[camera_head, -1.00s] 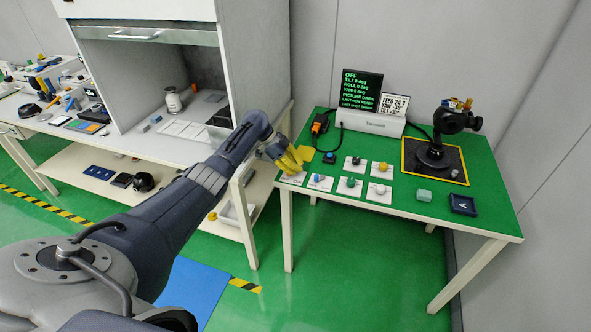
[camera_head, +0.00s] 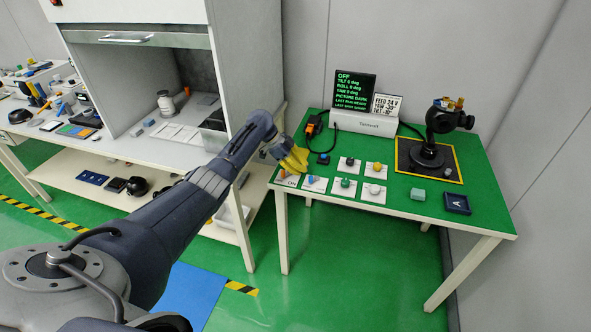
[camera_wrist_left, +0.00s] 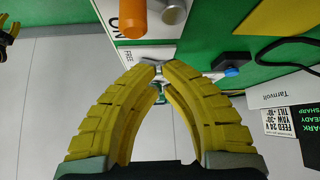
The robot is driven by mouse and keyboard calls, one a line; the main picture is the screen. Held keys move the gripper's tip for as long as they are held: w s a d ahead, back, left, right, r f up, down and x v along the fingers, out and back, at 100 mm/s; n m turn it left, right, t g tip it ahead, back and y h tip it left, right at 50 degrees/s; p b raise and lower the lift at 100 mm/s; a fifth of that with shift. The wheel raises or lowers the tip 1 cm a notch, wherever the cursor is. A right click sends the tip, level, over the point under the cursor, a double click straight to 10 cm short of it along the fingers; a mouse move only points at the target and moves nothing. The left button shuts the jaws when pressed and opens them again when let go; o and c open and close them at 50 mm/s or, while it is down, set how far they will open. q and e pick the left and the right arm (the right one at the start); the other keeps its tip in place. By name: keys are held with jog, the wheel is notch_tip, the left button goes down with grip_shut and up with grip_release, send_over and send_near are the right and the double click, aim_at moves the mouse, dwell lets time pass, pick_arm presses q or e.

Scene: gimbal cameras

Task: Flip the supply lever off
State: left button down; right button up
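The supply lever has an orange handle (camera_head: 283,174) on a white card marked ON, at the table's front left corner. In the left wrist view the orange handle (camera_wrist_left: 132,18) stands beside a grey metal cylinder (camera_wrist_left: 172,12). My left gripper (camera_head: 294,163) has yellow fingers and hangs just beside and above the lever, covering part of that corner. In the wrist view its fingertips (camera_wrist_left: 160,68) come together with nothing clearly held, and the handle lies beyond them, apart. The black display (camera_head: 354,92) reads OFF. My right gripper is out of view.
White cards with coloured knobs (camera_head: 346,183) sit right of the lever. A blue button (camera_head: 323,158) and an orange-black device (camera_head: 313,125) are behind. The gimbal camera (camera_head: 430,150) stands on a dark pad at right. A cabinet (camera_head: 255,60) rises at left.

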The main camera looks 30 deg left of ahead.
aim_at(286, 174)
pick_arm(q)
jog(key=v, duration=0.9)
jog(key=shift+a, duration=0.2)
jog(key=shift+w, duration=0.1)
